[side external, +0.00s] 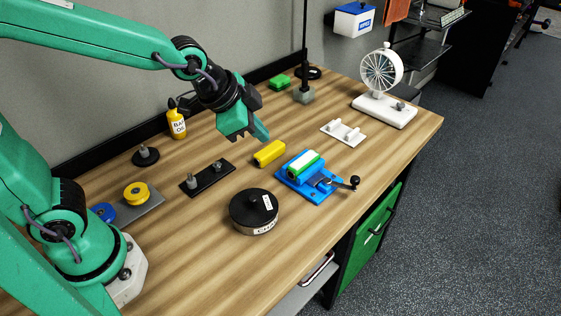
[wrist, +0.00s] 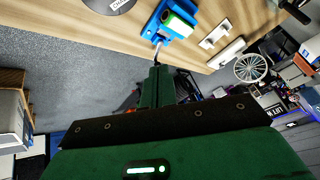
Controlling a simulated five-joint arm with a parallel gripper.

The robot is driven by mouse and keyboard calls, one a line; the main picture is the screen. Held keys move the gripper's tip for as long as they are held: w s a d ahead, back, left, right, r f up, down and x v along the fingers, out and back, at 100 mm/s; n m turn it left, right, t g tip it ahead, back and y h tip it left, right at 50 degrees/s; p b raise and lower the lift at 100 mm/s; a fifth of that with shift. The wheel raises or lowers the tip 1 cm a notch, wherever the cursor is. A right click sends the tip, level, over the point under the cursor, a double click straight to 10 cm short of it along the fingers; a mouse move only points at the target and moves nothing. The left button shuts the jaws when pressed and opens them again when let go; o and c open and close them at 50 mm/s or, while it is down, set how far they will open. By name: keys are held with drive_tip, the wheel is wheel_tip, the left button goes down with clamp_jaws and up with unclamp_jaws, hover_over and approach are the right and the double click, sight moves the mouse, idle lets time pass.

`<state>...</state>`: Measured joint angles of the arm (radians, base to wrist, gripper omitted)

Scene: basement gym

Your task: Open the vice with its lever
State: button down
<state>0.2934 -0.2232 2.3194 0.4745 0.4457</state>
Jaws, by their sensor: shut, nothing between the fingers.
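The blue vice (side external: 305,196) stands on the bench right of centre, with a green and white block (side external: 304,163) between its jaws. Its lever (side external: 338,184) sticks out to the right and ends in a black knob (side external: 354,183). In the wrist view the vice (wrist: 153,27) is at the top, its lever pointing down towards my fingers. My gripper (side external: 255,134) is shut and empty, up in the air to the left of and behind the vice in the side view. It also shows in the wrist view (wrist: 157,80), apart from the lever.
A yellow block (side external: 270,153) lies just left of the vice. A black round canister (side external: 254,213) stands in front of it. A white pegged plate (side external: 343,133) and a white wheel stand (side external: 384,111) are behind right. A black pegged plate (side external: 208,179) is left. Bench right of the lever is clear.

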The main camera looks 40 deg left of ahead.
drive_tip(key=w+d+f+m, duration=0.2)
drive_tip(key=d+f+m, duration=0.1)
drive_tip(key=d, duration=0.2)
drive_tip(key=w+d+f+m+h, duration=0.1)
drive_tip(key=w+d+f+m, duration=0.2)
drive_tip(key=d, duration=0.3)
drive_tip(key=shift+d+f, duration=0.2)
drive_tip(key=shift+f, duration=0.3)
drive_tip(key=shift+w+f, duration=0.1)
drive_tip(key=shift+f, duration=0.05)
drive_tip(key=x, duration=0.9)
drive_tip(key=shift+w+d+f, duration=0.2)
drive_tip(key=shift+f, duration=0.15)
drive_tip(key=shift+w+a, duration=0.25)
drive_tip(key=shift+w, duration=0.85)
drive_tip(key=shift+w+a, duration=0.2)
drive_tip(key=shift+w, duration=0.65)
